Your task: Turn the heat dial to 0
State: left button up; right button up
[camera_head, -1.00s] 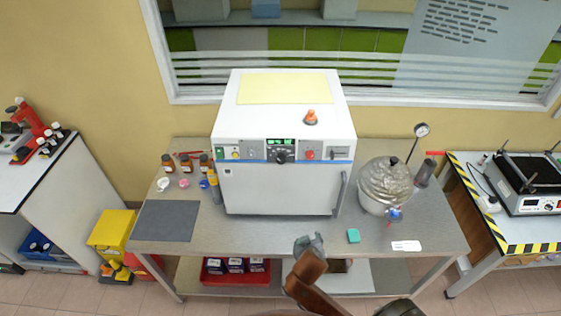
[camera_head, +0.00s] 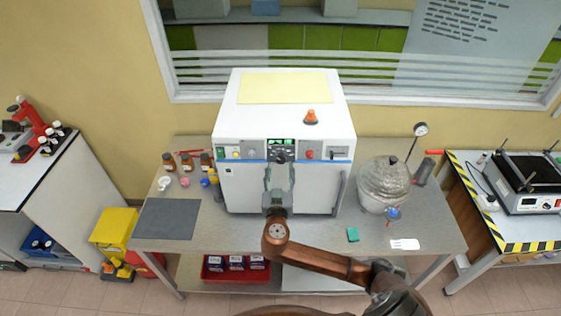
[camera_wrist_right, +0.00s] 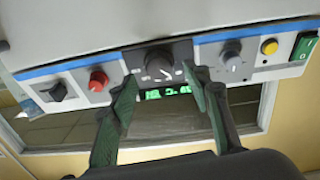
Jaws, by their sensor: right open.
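The heat dial (camera_wrist_right: 158,64) is a black knob on a dark plate in the middle of the front panel of a white oven (camera_head: 255,185). In the head view the dial (camera_head: 281,154) sits just above my right gripper (camera_head: 279,170). The right wrist view shows my right gripper (camera_wrist_right: 163,85) open, with one finger on either side of the dial plate and no clear grip on the knob. A green lit display (camera_wrist_right: 168,93) shows between the fingers; its digits are hard to read. My left gripper is not in view.
Beside the dial are a red knob (camera_wrist_right: 98,81), a grey knob (camera_wrist_right: 231,62), a yellow button (camera_wrist_right: 269,46) and a green switch (camera_wrist_right: 304,45). A metal vessel (camera_head: 384,184) stands right of the oven. Brown bottles (camera_head: 187,162) and a grey mat (camera_head: 166,220) lie left.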

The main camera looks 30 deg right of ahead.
aim_at(281, 160)
jog(key=shift+p+x, duration=0.35)
jog(key=shift+x, duration=1.45)
jog(key=shift+c, duration=0.7)
